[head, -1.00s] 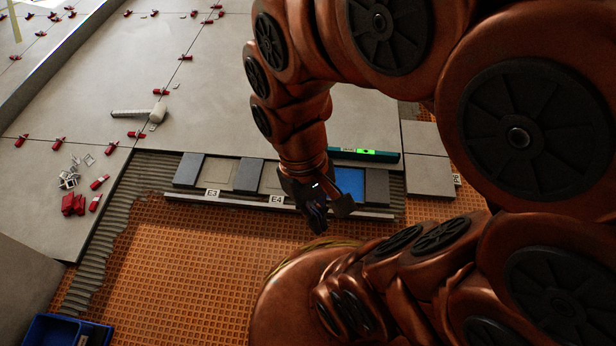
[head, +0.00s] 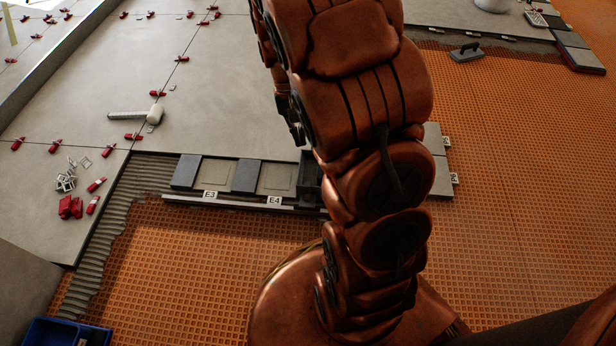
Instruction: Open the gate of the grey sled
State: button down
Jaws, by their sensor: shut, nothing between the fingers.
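I cannot pick out the grey sled or its gate for certain. A long grey rail (head: 235,204) runs along the front of a row of bays, with the labels E3 (head: 210,195) and E4 (head: 274,200). Dark grey blocks (head: 246,176) stand between the pale bays. A dark shape (head: 311,172) shows at the right end of the visible row, against my arm; I cannot tell what it is. My arm covers the rest of the row. My gripper is hidden behind my arm, so its contact with anything cannot be seen.
A blue bin (head: 68,332) is at the lower left. A grey float (head: 466,53) lies on the open orange matting at the right.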

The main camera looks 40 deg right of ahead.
jog(key=m, duration=0.2)
send_over(308, 192)
jog(key=w+d, duration=0.1)
jog(key=w, duration=0.2)
notch_tip(308, 192, down, 10)
jog(key=r, duration=0.1)
jog(key=w+d+f, duration=0.2)
jog(key=f, duration=0.6)
jog(key=w+d+f+m+t+y, duration=0.1)
jog(key=w+d+f, duration=0.2)
jog(key=f, duration=0.5)
jog(key=shift+w+d+f+y, duration=0.15)
jog(key=shift+d+f+y, duration=0.05)
jog(key=shift+d+y, duration=0.15)
jog(key=s+a+f+b, duration=0.4)
jog(key=s+f, duration=0.1)
jog(key=f, duration=0.4)
jog(key=shift+f+b, duration=0.35)
jog(key=shift+b, duration=0.05)
jog(key=shift+a, duration=0.1)
jog(key=shift+s+a+r+p, duration=0.1)
jog(key=shift+r+p, duration=0.1)
jog(key=shift+p, duration=0.35)
